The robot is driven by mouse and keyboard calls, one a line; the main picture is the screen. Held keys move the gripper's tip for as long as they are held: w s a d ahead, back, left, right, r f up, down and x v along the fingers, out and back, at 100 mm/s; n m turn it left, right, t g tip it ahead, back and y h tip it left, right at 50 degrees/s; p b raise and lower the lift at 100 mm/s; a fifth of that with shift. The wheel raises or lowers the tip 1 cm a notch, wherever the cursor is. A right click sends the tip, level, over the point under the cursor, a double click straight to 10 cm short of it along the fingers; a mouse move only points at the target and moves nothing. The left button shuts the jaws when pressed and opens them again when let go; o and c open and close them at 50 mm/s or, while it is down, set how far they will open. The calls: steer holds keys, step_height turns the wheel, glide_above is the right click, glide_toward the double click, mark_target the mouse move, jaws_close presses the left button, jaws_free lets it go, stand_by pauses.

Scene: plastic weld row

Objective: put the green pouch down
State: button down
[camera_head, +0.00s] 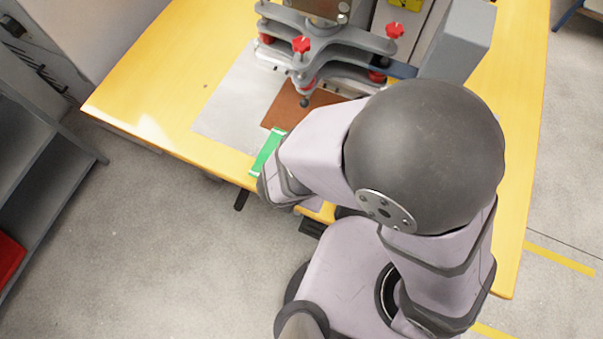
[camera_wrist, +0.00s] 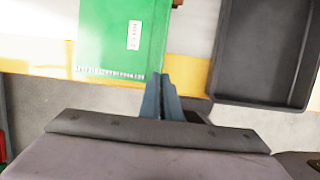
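The green pouch (camera_head: 267,152) shows as a narrow strip beside my wrist, at the table's near edge. In the wrist view, the flat pouch (camera_wrist: 112,35) has a white label and a line of pale marks along its lower edge. My gripper (camera_wrist: 162,77) has its two blue-grey fingers close together at the pouch's lower right corner, and it appears shut on that edge. The pouch overlaps the yellow table edge in this view; its height above the table is hard to tell. My arm hides the fingers in the head view.
A dark empty tray (camera_wrist: 222,50) lies right of the pouch. A grey sheet (camera_head: 228,105) and a brown mat (camera_head: 285,108) lie on the yellow table (camera_head: 150,85). A grey machine with red knobs (camera_head: 340,40) stands behind them. The table's left part is clear.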

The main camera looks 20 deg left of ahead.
steer(key=shift+w, duration=0.1)
stand_by(0.3)
steer(key=shift+w+d+r+m, duration=0.15)
steer(key=shift+w+r+m, duration=0.05)
steer(key=shift+w+m, duration=0.3)
steer(key=w+d+m, duration=0.1)
steer(key=w+r+m+h+b, duration=0.1)
steer(key=w+d+m+b, duration=0.1)
steer(key=w+m, duration=0.1)
steer(key=shift+d+r, duration=0.25)
steer(key=shift+d, duration=0.1)
steer(key=w+d+r+m+g+h+b, duration=0.1)
steer(key=d+r+m+g+h+b, duration=0.25)
steer(key=d+m, duration=0.8)
steer(key=shift+m+y, duration=0.55)
steer(key=shift+m, duration=0.2)
steer(key=shift+a+f+b, duration=0.3)
steer(key=shift+f+b, duration=0.05)
steer(key=shift+f, duration=1)
steer(key=shift+a+f+b, duration=0.25)
steer(key=shift+f+b, duration=0.15)
steer(key=shift+f, duration=0.95)
steer(key=shift+a+f+b, duration=0.3)
steer(key=shift+f+b, duration=0.05)
steer(key=shift+f, duration=1)
steer(key=shift+f, duration=0.2)
steer(key=c, duration=2)
jaws_free()
